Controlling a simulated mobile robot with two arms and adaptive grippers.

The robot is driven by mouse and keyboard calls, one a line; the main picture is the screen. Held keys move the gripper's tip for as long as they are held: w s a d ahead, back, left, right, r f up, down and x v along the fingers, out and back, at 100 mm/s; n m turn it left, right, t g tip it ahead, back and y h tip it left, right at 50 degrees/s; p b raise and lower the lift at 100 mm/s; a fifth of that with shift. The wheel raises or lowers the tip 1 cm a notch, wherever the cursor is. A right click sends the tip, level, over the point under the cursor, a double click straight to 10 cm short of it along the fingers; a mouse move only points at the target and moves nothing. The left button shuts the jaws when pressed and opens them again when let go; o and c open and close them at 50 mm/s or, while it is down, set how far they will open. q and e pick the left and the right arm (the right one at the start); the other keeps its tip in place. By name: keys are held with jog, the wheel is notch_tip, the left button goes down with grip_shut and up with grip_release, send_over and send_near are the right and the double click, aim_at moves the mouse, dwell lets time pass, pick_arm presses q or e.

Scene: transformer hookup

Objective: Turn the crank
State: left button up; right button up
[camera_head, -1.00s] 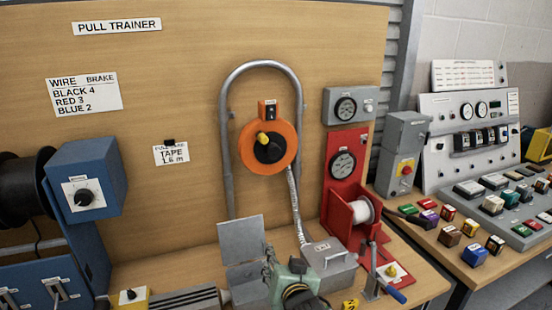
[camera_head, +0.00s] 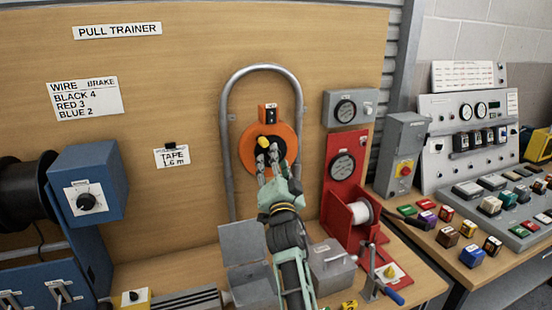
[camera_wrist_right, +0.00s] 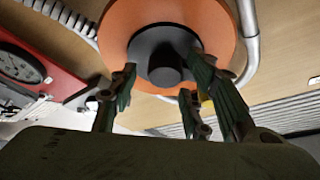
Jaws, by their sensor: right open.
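The orange reel (camera_head: 288,134) hangs on the board inside a grey pipe loop. It has a black hub and a yellow knob (camera_head: 263,142) at the hub's upper left. My right gripper (camera_head: 270,158) is raised in front of the reel's lower half, with its fingers open and pointing at the hub. In the right wrist view the black hub (camera_wrist_right: 164,62) lies ahead between the spread fingers (camera_wrist_right: 160,85). A bit of yellow shows there behind the right-hand fingers. I cannot tell whether any finger touches the hub or knob. My left gripper is not in view.
A second crank with a blue handle (camera_head: 394,297) stands beside the red winch (camera_head: 338,215) on the bench. An open grey box (camera_head: 243,245) and a grey closed box (camera_head: 332,268) flank my right arm. Blue equipment (camera_head: 88,185) stands at left.

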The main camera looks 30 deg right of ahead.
jog(key=shift+w+d+r, duration=0.15)
jog(key=shift+w+r, duration=0.05)
jog(key=shift+w, duration=0.15)
jog(key=shift+c, duration=0.2)
jog(key=shift+f, duration=0.1)
grip_shut()
